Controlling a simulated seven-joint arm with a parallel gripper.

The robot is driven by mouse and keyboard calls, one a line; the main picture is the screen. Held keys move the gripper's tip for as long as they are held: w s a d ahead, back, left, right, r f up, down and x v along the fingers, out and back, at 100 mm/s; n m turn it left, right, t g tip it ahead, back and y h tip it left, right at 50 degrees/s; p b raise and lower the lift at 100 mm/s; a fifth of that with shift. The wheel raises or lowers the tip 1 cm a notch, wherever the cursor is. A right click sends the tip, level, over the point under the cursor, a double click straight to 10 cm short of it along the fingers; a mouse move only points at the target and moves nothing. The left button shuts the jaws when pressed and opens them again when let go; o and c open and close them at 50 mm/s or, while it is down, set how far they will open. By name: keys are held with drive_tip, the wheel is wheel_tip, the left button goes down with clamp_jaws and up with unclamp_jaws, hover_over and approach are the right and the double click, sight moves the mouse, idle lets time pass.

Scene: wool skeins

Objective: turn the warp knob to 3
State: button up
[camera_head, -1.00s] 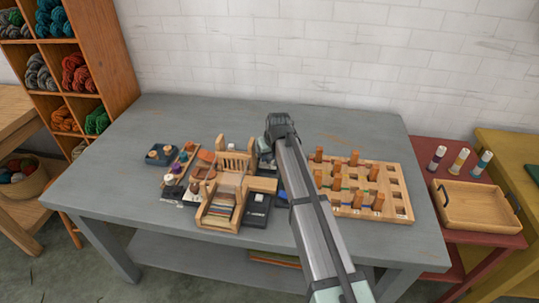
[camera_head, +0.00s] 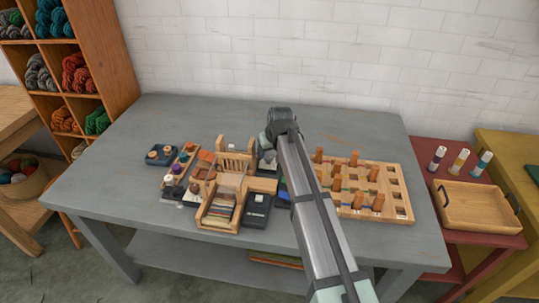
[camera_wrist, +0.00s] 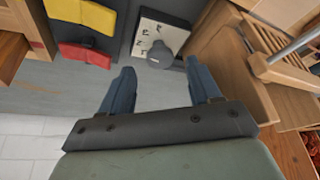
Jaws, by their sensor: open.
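The marks are too small to read, and I cannot tell which one the knob points to. My gripper (camera_wrist: 160,67) is open, its two blue-grey fingers spread to either side in the picture, just short of the knob. Nothing is between the fingers. In the head view my arm reaches over the table beside the wooden loom (camera_head: 228,185), and its end largely hides the knob area.
In the wrist view yellow (camera_wrist: 80,14) and red (camera_wrist: 85,53) pieces lie left of the plate, and wooden loom parts stand close on the right. A pegged wooden board (camera_head: 395,200) is right of my arm. The table (camera_head: 120,190) is clear at its left.

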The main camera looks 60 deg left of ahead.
sight(268, 157)
drive_tip(key=v, duration=1)
drive_tip(key=shift+d+r, duration=0.2)
drive_tip(key=shift+r, duration=0.15)
drive_tip(key=shift+c, duration=0.3)
drive_tip(key=shift+s+a, duration=0.1)
drive_tip(key=shift+s, duration=0.15)
drive_tip(key=shift+c, duration=0.7)
drive_tip(key=shift+h, duration=0.4)
drive_tip(key=a, duration=0.2)
drive_tip(key=w+a, duration=0.1)
drive_tip(key=a, duration=0.2)
drive_tip(key=a+r, duration=0.1)
drive_tip(key=a, duration=0.1)
drive_tip(key=shift+w+a, duration=0.25)
drive_tip(key=shift+w, duration=0.1)
drive_tip(key=shift+c, duration=0.2)
drive_tip(key=f+m+h, duration=0.1)
drive_tip(key=f+m, duration=0.2)
drive_tip(key=f, duration=0.1)
drive_tip(key=d+f+m+h, duration=0.1)
drive_tip(key=f+m, duration=0.2)
drive_tip(key=f, duration=0.2)
drive_tip(key=f+m+g+h, duration=0.1)
drive_tip(key=f+m, duration=0.2)
drive_tip(key=f, duration=0.2)
drive_tip(key=shift+w+d, duration=0.1)
drive_tip(key=shift+d, duration=0.25)
drive_tip(key=shift+c, duration=0.4)
